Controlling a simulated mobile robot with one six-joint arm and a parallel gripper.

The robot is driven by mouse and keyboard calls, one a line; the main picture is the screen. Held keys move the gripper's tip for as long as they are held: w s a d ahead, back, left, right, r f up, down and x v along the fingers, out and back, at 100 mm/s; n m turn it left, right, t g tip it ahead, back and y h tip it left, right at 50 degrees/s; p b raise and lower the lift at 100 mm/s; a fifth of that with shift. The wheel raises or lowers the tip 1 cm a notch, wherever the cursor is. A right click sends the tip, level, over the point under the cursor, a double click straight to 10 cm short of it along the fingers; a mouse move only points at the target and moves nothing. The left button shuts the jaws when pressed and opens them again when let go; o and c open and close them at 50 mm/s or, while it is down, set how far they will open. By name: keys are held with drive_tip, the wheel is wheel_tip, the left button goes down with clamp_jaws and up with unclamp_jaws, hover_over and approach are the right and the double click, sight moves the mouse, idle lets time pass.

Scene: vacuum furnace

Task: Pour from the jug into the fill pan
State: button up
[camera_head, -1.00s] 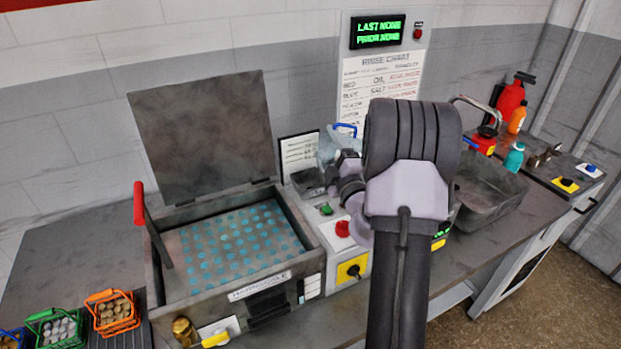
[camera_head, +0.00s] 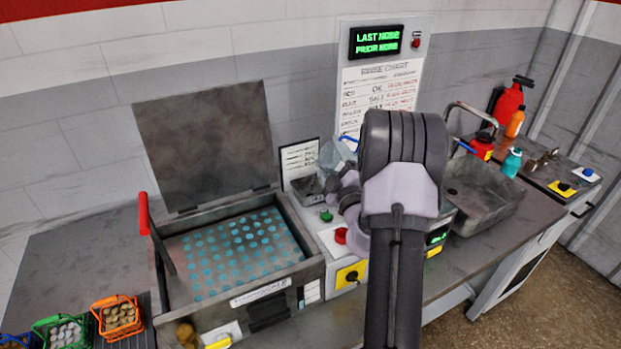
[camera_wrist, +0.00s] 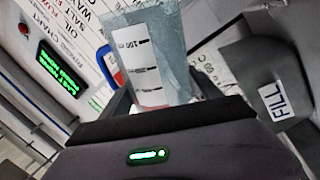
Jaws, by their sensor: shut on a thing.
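My gripper (camera_wrist: 165,100) is shut on the jug (camera_wrist: 178,58), a clear bluish vessel with a white measuring scale and a blue handle. In the wrist view, the jug is tilted against the lines of the wall chart. The head view shows the jug (camera_head: 334,154) partly behind my arm, above and right of the fill pan (camera_head: 307,188). The fill pan is small and grey, and its FILL label shows at the right of the wrist view (camera_wrist: 279,100). The jug and pan look apart in the wrist view. I cannot tell whether any liquid is flowing.
The open-lidded furnace box (camera_head: 240,299) with blue dots stands left of the fill pan. A control box with green and red buttons (camera_head: 340,236) stands just below the pan. A grey basin (camera_head: 485,205) is right of my arm. Small baskets (camera_head: 118,315) stand front left.

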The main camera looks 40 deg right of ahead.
drive_tip(key=shift+d+r, duration=0.1)
drive_tip(key=shift+r, duration=0.15)
drive_tip(key=m+p, duration=0.1)
drive_tip(key=r+m+p, duration=0.1)
drive_tip(key=p, duration=0.1)
drive_tip(key=shift+s+h, duration=0.1)
drive_tip(key=shift+h, duration=0.2)
drive_tip(key=shift+d+m+p, duration=0.1)
drive_tip(key=shift+m+p, duration=0.5)
drive_tip(key=shift+p, duration=0.15)
drive_tip(key=shift+d+m+g+h+p, duration=0.1)
drive_tip(key=shift+m+g+h+p, duration=0.2)
drive_tip(key=shift+m+h+p, duration=0.1)
drive_tip(key=shift+s+f, duration=0.1)
drive_tip(key=shift+f, duration=0.05)
